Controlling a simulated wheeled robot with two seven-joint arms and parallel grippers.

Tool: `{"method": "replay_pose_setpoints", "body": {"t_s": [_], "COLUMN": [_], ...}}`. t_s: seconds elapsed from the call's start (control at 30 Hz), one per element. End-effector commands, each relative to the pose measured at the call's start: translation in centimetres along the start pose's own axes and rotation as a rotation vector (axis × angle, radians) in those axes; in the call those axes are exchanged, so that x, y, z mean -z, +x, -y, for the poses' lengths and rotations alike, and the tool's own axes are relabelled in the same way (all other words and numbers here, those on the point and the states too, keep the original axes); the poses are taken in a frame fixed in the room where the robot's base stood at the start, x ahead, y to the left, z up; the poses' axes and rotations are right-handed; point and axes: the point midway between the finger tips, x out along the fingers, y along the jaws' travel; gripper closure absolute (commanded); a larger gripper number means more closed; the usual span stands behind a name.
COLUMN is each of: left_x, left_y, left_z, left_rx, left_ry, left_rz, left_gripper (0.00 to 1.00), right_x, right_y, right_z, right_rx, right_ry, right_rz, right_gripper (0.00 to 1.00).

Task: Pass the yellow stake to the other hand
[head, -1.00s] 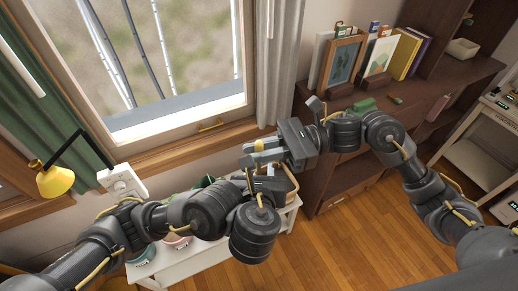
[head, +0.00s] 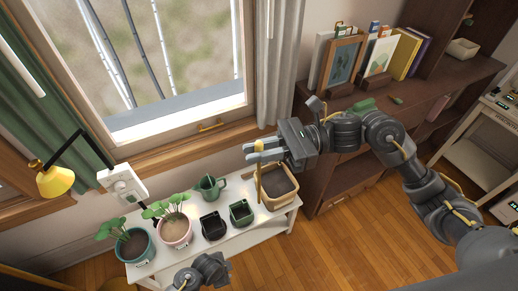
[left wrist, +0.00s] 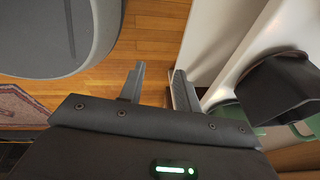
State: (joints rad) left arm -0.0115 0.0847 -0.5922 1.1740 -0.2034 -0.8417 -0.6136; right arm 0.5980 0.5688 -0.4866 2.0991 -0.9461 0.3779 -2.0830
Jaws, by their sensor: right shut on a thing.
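The yellow stake (head: 259,146) is upright between the fingertips of my right gripper (head: 264,151), which is shut on it. Its lower part hangs down in front of the wooden crate; whether it touches anything there I cannot tell. In the head view my left arm shows only at the bottom, low in front of the white bench, and its fingertips are hard to make out. In the left wrist view my left gripper (left wrist: 157,85) has its two fingers apart with nothing between them.
The white bench (head: 236,238) holds two potted plants (head: 131,244) (head: 174,230), a green watering can (head: 209,187), a black pot (head: 213,227), a green pot (head: 241,212) and the wooden crate (head: 283,203). A dark bookshelf (head: 340,185) stands right. Wooden floor (head: 310,255) is clear in front.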

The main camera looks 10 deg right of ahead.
Motion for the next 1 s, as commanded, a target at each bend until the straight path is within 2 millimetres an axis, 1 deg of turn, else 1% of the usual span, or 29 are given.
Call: {"method": "replay_pose_setpoints", "body": {"t_s": [0.03, 0.07, 0.1, 0.17, 0.2, 0.27, 0.3, 0.37, 0.4, 0.5, 0.6, 0.73, 0.83, 1.0], "left_x": [-2.6, -4.0, -5.8, -8.5, -10.3, -13.0, -14.7, -17.1, -18.6, -21.9, -24.2, -26.2, -26.9, -27.2], "left_y": [1.3, 1.9, 2.7, 3.6, 4.1, 4.7, 5.0, 5.2, 5.3, 5.2, 4.9, 4.5, 4.3, 4.2], "left_z": [-1.8, -2.7, -4.0, -5.9, -7.3, -9.5, -10.9, -13.1, -14.6, -17.7, -20.3, -22.6, -23.4, -23.7], "left_rx": [-0.012, -0.014, -0.014, -0.011, -0.008, 0.0, 0.006, 0.018, 0.026, 0.05, 0.07, 0.091, 0.1, 0.104], "left_ry": [-0.112, -0.177, -0.263, -0.386, -0.466, -0.579, -0.65, -0.749, -0.81, -0.938, -1.034, -1.112, -1.141, -1.154], "left_rz": [0.015, 0.022, 0.033, 0.05, 0.063, 0.084, 0.099, 0.122, 0.136, 0.169, 0.196, 0.219, 0.226, 0.23], "left_gripper": [0.67, 0.67, 0.67, 0.67, 0.67, 0.67, 0.67, 0.67, 0.67, 0.67, 0.67, 0.67, 0.67, 0.67], "right_x": [0.0, 0.0, 0.0, 0.0, 0.0, 0.0, 0.0, 0.0, 0.0, 0.0, 0.0, 0.0, 0.0, 0.0], "right_y": [0.0, 0.0, 0.0, 0.0, 0.0, 0.0, 0.0, 0.0, 0.0, 0.0, 0.0, 0.0, 0.0, 0.0], "right_z": [0.0, 0.0, 0.0, 0.0, 0.0, 0.0, 0.0, 0.0, 0.0, 0.0, 0.0, 0.0, 0.0, 0.0], "right_rx": [0.0, 0.0, 0.0, 0.0, 0.0, 0.0, 0.0, 0.0, 0.0, 0.0, 0.0, 0.0, 0.0, 0.0], "right_ry": [0.0, 0.0, 0.0, 0.0, 0.0, 0.0, 0.0, 0.0, 0.0, 0.0, 0.0, 0.0, 0.0, 0.0], "right_rz": [0.0, 0.0, 0.0, 0.0, 0.0, 0.0, 0.0, 0.0, 0.0, 0.0, 0.0, 0.0, 0.0, 0.0], "right_gripper": [1.0, 1.0, 1.0, 1.0, 1.0, 1.0, 1.0, 1.0, 1.0, 1.0, 1.0, 1.0, 1.0, 1.0]}}
